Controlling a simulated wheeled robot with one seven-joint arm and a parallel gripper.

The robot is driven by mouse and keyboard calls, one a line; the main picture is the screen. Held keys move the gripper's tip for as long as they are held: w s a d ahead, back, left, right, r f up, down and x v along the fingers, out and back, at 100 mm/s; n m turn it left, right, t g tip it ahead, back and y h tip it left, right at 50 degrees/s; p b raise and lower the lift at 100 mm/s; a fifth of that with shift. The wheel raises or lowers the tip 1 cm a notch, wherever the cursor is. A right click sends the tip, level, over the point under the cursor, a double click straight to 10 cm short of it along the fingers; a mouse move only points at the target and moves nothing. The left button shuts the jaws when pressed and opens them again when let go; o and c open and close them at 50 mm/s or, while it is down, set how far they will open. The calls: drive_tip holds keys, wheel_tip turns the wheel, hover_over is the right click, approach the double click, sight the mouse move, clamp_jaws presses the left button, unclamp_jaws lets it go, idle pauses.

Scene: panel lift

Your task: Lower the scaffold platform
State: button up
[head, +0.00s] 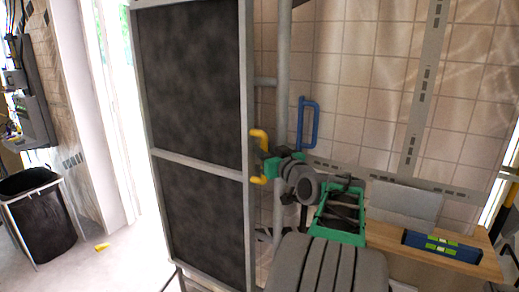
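My gripper (257,160) is at the middle of the picture, with two yellow fingers spread apart, one above the other. It is open, and I see nothing between the fingers. It points left and overlaps the right frame edge of a dark panel; I cannot tell whether it touches. A wooden platform (482,262) is at the lower right, its left part hidden behind my arm. A blue handle (307,122) stands upright by a grey vertical pole (283,75), above and right of my gripper and apart from it.
The tall dark panel (200,75) in a grey frame stands left of my gripper. A blue level (442,246) and a grey board (405,201) are at the platform. A black bin (43,220) and a small yellow object (102,247) are left. The floor between bin and panel looks mostly clear.

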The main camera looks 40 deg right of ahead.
clamp_jaws()
idle(1.3)
